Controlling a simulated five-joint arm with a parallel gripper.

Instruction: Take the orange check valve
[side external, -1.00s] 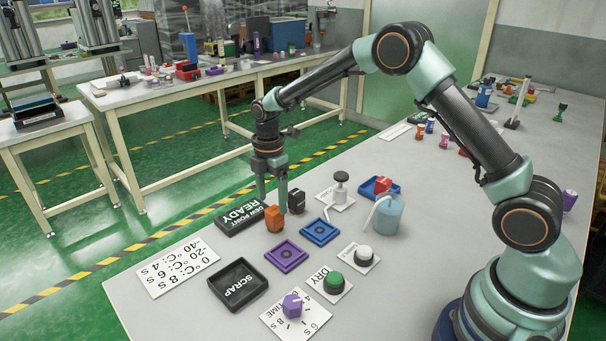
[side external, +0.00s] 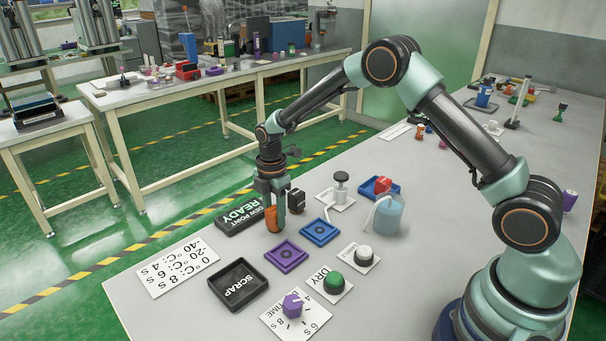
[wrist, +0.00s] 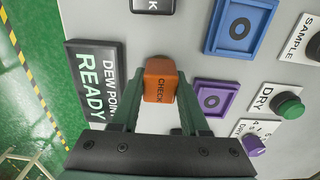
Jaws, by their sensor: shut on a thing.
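The orange check valve (side external: 272,219) stands on the light grey table beside the black DEW POINT READY sign. It also shows in the wrist view (wrist: 160,82), with the word CHECK on its face. My gripper (side external: 274,212) has come down over it from above, and its two fingers are shut on the valve's sides. The fingers hide part of the valve in the side view. I cannot tell any gap between the valve and the table.
A black block (side external: 296,200) stands just behind the valve. The DEW POINT READY sign (side external: 240,221) lies close on the left. A purple tray (side external: 286,256), a blue tray (side external: 320,232) and a black SCRAP tray (side external: 238,283) lie nearby. A green button (side external: 334,281) is to the right.

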